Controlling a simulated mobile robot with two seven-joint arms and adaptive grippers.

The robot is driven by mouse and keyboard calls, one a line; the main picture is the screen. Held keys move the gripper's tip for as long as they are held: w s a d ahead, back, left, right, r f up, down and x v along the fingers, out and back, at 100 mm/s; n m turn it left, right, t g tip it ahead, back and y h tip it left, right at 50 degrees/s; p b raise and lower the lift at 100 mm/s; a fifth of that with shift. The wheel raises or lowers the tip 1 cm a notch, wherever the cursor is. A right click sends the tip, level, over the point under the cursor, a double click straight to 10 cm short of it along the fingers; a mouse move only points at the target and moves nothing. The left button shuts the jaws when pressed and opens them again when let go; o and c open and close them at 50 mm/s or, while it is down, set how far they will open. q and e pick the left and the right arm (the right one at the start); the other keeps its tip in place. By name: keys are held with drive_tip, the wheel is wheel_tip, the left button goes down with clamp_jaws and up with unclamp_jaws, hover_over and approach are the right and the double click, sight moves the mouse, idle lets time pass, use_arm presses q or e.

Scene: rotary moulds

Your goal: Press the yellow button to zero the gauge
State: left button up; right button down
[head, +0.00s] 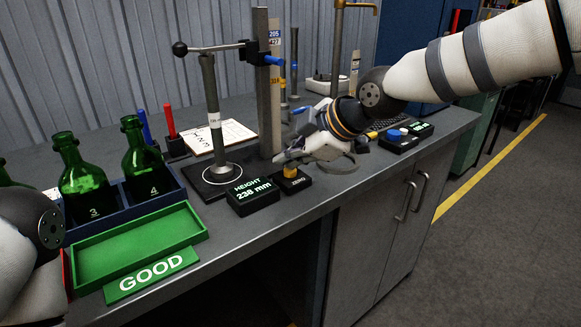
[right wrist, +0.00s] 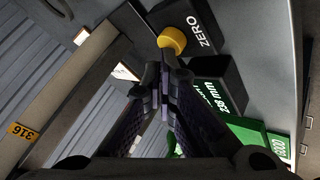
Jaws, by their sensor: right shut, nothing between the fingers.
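The yellow button (head: 290,172) stands on a small black box labelled ZERO (head: 293,182) near the front edge of the bench. It also shows in the right wrist view as a yellow cap (right wrist: 172,40). My right gripper (head: 283,160) is shut and empty, its fingertips close to the button; in the head view they seem just above and left of it. I cannot tell whether they touch it. In the right wrist view the closed fingertips (right wrist: 165,58) lie just below the cap. The gauge display (head: 252,195) reads HEIGHT 238 mm. My left gripper is not in view.
The gauge stand (head: 268,90) rises behind the display. A green bottle (head: 142,162) and others stand in a blue crate at left, behind a green tray (head: 140,243) with a GOOD sign (head: 152,274). A black box with a blue button (head: 397,137) lies to the right.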

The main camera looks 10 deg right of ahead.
sight(291, 172)
drive_tip(key=shift+f, duration=0.35)
idle(0.3)
drive_tip(key=shift+r, duration=0.8)
wheel_tip(291, 172, up, 6)
drive_tip(key=shift+p, duration=0.3)
